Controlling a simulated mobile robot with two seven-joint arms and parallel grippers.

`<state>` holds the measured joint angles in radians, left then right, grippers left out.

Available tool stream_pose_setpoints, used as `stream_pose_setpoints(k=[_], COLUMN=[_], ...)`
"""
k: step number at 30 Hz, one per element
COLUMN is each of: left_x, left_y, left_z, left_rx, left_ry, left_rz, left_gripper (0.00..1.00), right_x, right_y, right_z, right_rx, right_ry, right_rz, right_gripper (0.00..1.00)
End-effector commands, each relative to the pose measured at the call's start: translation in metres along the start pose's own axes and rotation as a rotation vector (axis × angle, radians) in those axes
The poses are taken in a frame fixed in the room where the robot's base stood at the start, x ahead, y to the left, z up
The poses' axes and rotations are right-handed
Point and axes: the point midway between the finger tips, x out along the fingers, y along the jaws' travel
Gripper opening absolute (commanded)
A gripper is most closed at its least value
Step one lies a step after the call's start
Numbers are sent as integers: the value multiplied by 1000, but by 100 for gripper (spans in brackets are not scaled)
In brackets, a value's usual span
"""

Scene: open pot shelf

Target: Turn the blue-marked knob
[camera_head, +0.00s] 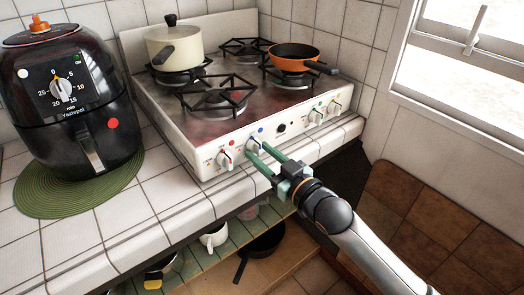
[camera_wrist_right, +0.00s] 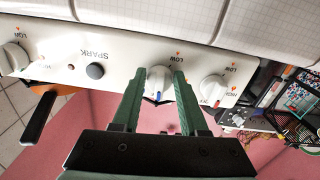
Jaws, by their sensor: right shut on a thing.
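The blue-marked knob (camera_head: 254,143) is a white knob on the stove's front panel, with a blue dot above it. In the right wrist view, the blue-marked knob (camera_wrist_right: 158,80) has a blue pointer and sits between the green fingertips. My right gripper (camera_head: 258,149) reaches the panel from the lower right and is shut on this knob. The right gripper (camera_wrist_right: 158,76) also shows in the wrist view, one finger on each side of the knob. The fingers partly cover the knob in the head view. My left gripper is not in view.
The red-marked knob (camera_head: 225,159) is close on the left; the black spark button (camera_head: 281,128) and two more knobs are right. A cream pot (camera_head: 174,46) and an orange pan (camera_head: 293,57) stand on the stove. A black air fryer (camera_head: 65,100) stands left. Pans lie on shelves below.

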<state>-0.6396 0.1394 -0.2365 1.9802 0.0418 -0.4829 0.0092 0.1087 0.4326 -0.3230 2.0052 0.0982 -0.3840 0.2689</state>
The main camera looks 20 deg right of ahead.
Motion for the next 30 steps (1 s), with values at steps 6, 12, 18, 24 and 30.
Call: stream_pose_setpoints(k=[6, 12, 18, 24, 30], left_x=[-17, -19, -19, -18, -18], left_y=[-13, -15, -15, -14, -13], left_z=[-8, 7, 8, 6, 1], left_rx=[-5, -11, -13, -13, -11], left_ry=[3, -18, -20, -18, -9], left_rz=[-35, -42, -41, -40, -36], left_gripper=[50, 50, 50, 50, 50], right_x=[0, 0, 0, 0, 0], right_y=[2, 2, 2, 2, 2], right_z=[-3, 0, 0, 0, 0], right_rx=[-188, -234, -232, -231, -230], right_ry=[-6, -2, -1, -2, -2], right_rz=[0, -1, -1, -1, -1], right_gripper=[0, 0, 45, 68, 72])
